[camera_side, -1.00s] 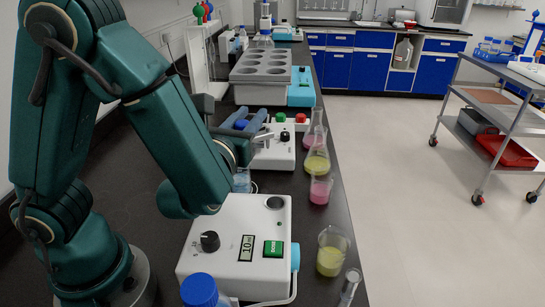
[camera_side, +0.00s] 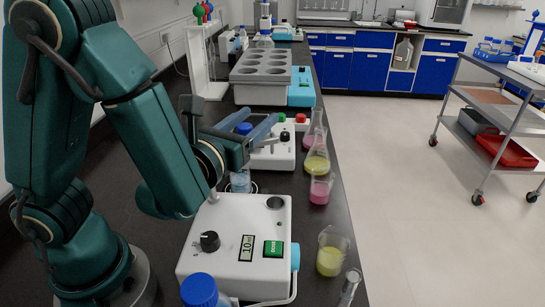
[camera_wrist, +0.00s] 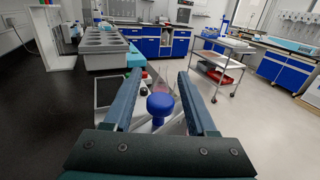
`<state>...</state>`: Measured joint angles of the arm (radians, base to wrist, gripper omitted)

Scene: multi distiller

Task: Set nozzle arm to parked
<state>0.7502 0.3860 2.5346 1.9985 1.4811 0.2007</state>
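My gripper (camera_side: 262,115) is open, and its two blue-grey fingers point away from the arm. In the wrist view the open fingers (camera_wrist: 160,78) stand on either side of a round blue knob (camera_wrist: 160,103). A clear gap shows on both sides of the knob, and nothing is held. The blue knob also shows in the side view (camera_side: 243,128), partly hidden by the fingers. A white device with a black knob (camera_side: 284,137) sits just beyond the fingers, partly covered by them. I cannot tell for sure which part is the nozzle arm.
A white dispenser box (camera_side: 228,225) with a green button stands in front. Flasks and beakers, such as a yellow-filled beaker (camera_side: 332,252), line the bench's right edge. A grey rack with round wells (camera_side: 262,75) stands behind. A blue-capped bottle (camera_side: 200,290) is nearest the camera.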

